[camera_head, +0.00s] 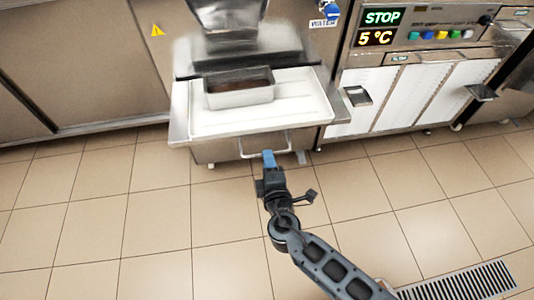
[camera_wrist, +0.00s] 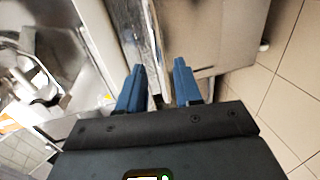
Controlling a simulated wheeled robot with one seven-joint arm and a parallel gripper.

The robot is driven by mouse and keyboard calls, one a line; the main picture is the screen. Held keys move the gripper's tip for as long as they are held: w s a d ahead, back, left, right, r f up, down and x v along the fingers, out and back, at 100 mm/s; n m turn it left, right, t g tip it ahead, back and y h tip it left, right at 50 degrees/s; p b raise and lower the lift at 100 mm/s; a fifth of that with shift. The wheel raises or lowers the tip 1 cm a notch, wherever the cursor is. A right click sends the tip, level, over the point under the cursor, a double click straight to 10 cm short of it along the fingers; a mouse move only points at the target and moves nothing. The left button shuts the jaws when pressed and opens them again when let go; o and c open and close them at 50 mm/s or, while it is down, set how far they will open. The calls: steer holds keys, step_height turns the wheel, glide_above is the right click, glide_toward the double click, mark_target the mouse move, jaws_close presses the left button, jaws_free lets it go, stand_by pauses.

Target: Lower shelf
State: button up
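A metal shelf with a white top (camera_head: 304,105) projects from the freezer front at the centre of the head view. A bar handle (camera_head: 286,150) runs along its front, below the top surface. A rectangular metal pan (camera_head: 240,96) with dark contents sits on the shelf. My gripper (camera_head: 269,155) is at the handle, with its blue fingertips overlapping the bar in this view. In the wrist view my gripper (camera_wrist: 158,82) has its two blue fingers apart, with a shiny metal strip showing between and beyond them. I cannot tell whether they touch the handle.
A freezer with a control panel (camera_head: 424,36) and white louvred front stands to the right. A plain metal cabinet (camera_head: 75,65) stands to the left. The tiled floor (camera_head: 130,220) in front is clear, with a drain grate (camera_head: 468,284) at the lower right.

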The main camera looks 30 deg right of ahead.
steer(key=shift+x, duration=2.05)
steer(key=shift+c, duration=0.2)
jaws_close()
